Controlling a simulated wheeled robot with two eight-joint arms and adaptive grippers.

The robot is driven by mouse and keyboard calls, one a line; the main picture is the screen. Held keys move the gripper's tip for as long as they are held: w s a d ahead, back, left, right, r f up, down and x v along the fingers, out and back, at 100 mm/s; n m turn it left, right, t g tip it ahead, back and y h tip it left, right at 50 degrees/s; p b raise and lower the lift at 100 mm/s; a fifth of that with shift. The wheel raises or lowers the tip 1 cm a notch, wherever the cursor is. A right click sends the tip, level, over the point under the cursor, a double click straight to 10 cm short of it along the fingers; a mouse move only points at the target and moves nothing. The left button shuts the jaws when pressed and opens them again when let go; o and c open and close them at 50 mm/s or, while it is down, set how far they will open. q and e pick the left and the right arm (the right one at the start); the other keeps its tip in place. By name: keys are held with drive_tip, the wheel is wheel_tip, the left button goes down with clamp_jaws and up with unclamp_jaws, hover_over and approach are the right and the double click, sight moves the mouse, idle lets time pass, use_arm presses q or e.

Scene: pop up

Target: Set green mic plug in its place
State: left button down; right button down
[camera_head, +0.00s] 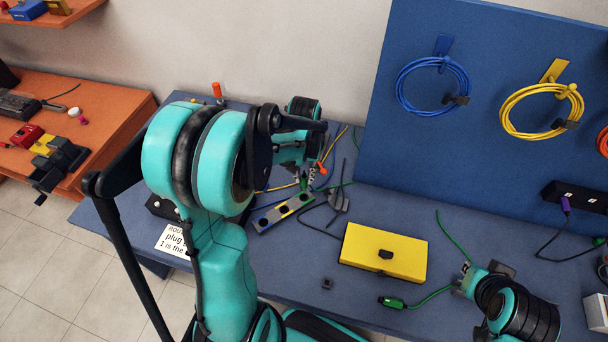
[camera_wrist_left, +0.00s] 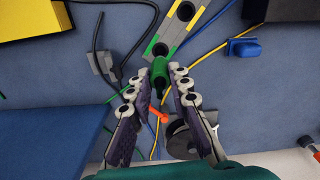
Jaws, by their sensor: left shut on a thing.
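The green mic plug (camera_wrist_left: 160,72) is between the fingertips of my left gripper (camera_wrist_left: 158,86) in the left wrist view, and the gripper is shut on it. It sits at or just over the near end of a grey strip with round holes (camera_wrist_left: 183,24), edged in yellow and green; I cannot tell whether it is in a hole. In the head view my left gripper (camera_head: 308,180) is at the green end of the strip (camera_head: 265,221), partly hidden by my arm. My right gripper (camera_head: 464,285) is at the lower right by a green cable; its jaws are unclear.
A yellow box (camera_head: 360,259) stands right of the strip. A green connector (camera_head: 393,303) lies in front of it. Loose cables and a grey clip (camera_head: 339,200) lie near the strip. A blue pegboard (camera_head: 480,150) with coiled cables stands behind. A printed note (camera_head: 174,240) lies left.

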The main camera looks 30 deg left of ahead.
sight(304, 188)
use_arm(q)
drive_tip(key=shift+f+b, duration=1.75)
drive_tip(key=shift+f, duration=0.45)
drive_tip(key=shift+f, duration=0.15)
drive_tip(key=shift+f+b, duration=1.1)
drive_tip(key=c, duration=1.3)
unclamp_jaws()
drive_tip(key=shift+r, duration=0.15)
wheel_tip(304, 188, up, 12)
drive_tip(key=shift+f, duration=0.1)
drive_tip(key=shift+s, duration=0.1)
drive_tip(key=s+d+m+t, duration=0.1)
drive_tip(key=s+d+t, duration=0.1)
drive_tip(key=s+d, duration=0.1)
drive_tip(key=s+d+m+t, duration=0.1)
drive_tip(key=s+d+t, duration=0.1)
drive_tip(key=s+d, duration=0.2)
drive_tip(key=s+d+m+t, duration=0.2)
drive_tip(key=s+d+t, duration=0.1)
drive_tip(key=s, duration=0.1)
drive_tip(key=shift+d+r, duration=0.3)
drive_tip(key=shift+r, duration=0.1)
